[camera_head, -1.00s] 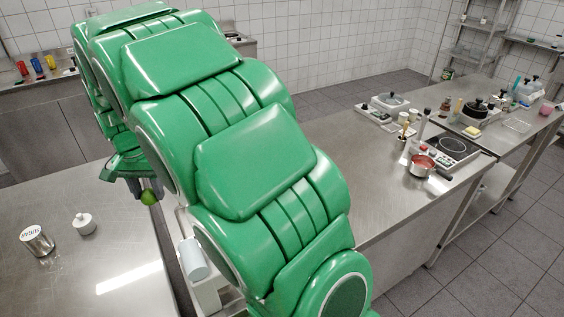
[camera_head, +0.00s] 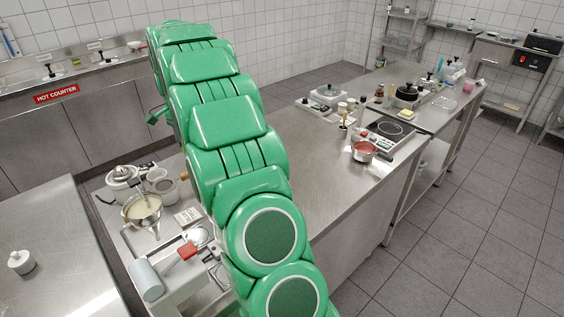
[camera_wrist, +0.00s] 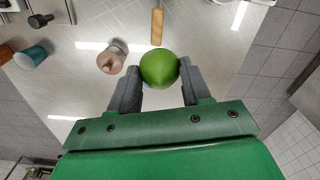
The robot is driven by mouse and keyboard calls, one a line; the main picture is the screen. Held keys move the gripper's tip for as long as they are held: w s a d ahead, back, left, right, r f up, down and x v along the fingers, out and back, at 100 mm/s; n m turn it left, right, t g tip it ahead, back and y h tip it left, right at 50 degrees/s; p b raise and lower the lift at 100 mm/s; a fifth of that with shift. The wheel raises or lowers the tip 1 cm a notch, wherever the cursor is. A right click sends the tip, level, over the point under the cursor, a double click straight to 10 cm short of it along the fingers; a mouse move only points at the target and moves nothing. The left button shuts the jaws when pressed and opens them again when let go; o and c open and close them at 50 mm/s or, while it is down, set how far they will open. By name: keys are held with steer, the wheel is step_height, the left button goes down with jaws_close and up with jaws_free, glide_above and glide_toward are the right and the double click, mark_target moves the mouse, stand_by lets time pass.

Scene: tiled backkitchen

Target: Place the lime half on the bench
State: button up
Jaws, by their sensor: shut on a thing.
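In the wrist view, my gripper (camera_wrist: 160,74) is shut on the lime half (camera_wrist: 159,66), a round green piece held between its two dark grey fingers. The rounded green skin faces the camera; the cut face does not show. Beyond the fingers lies a brushed steel surface, apparently a bench top (camera_wrist: 205,45); the gap to the lime half cannot be judged. In the head view, the arm hides the lime half and most of the gripper. A long steel bench (camera_head: 315,150) stretches to the right of the arm there.
In the wrist view, a shaker-like item (camera_wrist: 112,57) and a wooden handle (camera_wrist: 157,26) are close beyond the fingers.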

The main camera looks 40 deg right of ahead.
steer(key=shift+d, duration=0.9)
steer(key=shift+w+d+f, duration=0.55)
steer(key=shift+w+f, duration=1.05)
steer(key=shift+w, duration=0.6)
steer(key=shift+w+d+f, duration=0.55)
steer(key=shift+w+f, duration=1)
steer(key=shift+w, duration=0.6)
steer(key=shift+w+d+f, duration=0.55)
steer(key=shift+w+f, duration=1.05)
steer(key=shift+w, duration=0.6)
steer(key=shift+w+f, duration=0.25)
steer(key=shift+f, duration=0.05)
steer(key=shift+f, duration=1.5)
steer(key=o, duration=1)
steer(key=shift+f, duration=0.15)
